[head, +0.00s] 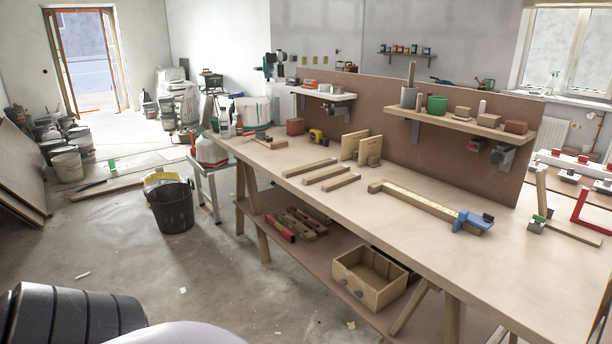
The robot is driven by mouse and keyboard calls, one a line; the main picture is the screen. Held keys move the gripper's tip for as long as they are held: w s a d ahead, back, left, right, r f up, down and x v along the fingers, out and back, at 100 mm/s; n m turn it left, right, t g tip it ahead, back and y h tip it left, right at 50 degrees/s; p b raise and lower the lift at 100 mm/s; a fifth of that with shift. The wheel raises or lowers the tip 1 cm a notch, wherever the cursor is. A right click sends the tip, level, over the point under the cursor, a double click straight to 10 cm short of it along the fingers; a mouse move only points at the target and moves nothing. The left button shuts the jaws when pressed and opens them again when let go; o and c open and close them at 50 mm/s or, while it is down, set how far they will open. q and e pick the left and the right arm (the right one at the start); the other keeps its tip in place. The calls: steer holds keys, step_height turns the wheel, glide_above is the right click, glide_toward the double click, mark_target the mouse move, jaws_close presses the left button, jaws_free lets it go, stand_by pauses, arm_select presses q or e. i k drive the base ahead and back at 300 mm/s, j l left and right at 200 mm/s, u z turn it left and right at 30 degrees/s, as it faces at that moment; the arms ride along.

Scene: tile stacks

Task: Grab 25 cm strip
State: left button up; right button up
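Three light wooden strips lie side by side on the workbench (420,250), left of its middle. The back-left strip (309,168) looks longest, the middle strip (326,174) a little shorter, and the front-right strip (341,183) shortest. No length marks are readable on them, so I cannot tell which is 25 cm. To their right lies a wooden measuring jig with a pale yellow scale (420,201) and a blue clamp-like piece (470,223) at its right end. Neither of my grippers is in view.
Two upright boards (351,146) and a yellow tape measure (317,136) stand behind the strips. Below are an open wooden box (352,286) and a lower shelf. A black bucket (173,207) stands on the floor left.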

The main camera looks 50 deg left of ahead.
mark_target(335, 171)
steer(key=u, duration=0.4)
steer(key=j+u, duration=0.15)
steer(key=u, duration=0.6)
steer(key=j+u, duration=0.1)
steer(key=u, duration=0.3)
steer(key=i+j+z, duration=0.2)
steer(key=i, duration=0.35)
steer(key=i+j+z, duration=0.25)
steer(key=i+j, duration=0.15)
steer(key=i, duration=0.15)
